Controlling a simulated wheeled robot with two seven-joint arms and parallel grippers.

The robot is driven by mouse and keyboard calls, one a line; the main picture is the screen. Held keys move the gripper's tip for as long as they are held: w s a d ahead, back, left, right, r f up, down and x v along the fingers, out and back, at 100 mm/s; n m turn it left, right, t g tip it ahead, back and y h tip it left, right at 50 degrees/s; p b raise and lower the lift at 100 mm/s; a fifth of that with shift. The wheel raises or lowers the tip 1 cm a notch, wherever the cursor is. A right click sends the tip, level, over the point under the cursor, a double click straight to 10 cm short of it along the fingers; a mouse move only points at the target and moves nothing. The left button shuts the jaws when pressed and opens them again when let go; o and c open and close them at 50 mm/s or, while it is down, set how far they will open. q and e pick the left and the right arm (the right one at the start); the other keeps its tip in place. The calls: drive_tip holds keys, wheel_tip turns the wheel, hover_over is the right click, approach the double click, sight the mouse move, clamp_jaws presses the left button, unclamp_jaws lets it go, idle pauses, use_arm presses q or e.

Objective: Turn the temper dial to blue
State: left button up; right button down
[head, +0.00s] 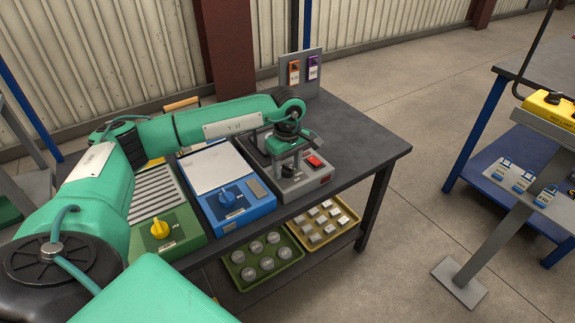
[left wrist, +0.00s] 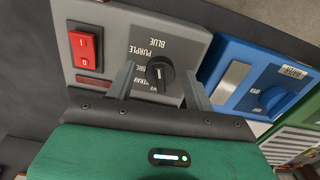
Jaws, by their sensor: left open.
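The temper dial (left wrist: 160,73) is a round black knob on a grey box (head: 303,186), with words including BLUE and PURPLE printed around it. The words appear upside down in the left wrist view. A pale mark on the knob is visible, but I cannot tell surely which word it points to. My left gripper (head: 288,168) is open over the grey box. Its two fingers stand on either side of the dial in the left wrist view, with a gap to the knob showing. My right gripper is not in view.
A red rocker switch (left wrist: 86,46) sits on the same box. Beside it stand a blue unit (head: 238,201) and a green unit (head: 184,236) with a yellow knob. A board with tags (head: 303,70) stands behind. The bench's right end (head: 365,145) is clear.

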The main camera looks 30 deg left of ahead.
sight(287, 166)
use_arm(q)
wheel_tip(287, 166, up, 14)
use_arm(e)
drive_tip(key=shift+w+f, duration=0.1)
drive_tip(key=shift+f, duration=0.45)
use_arm(q)
drive_tip(key=shift+f, duration=0.1)
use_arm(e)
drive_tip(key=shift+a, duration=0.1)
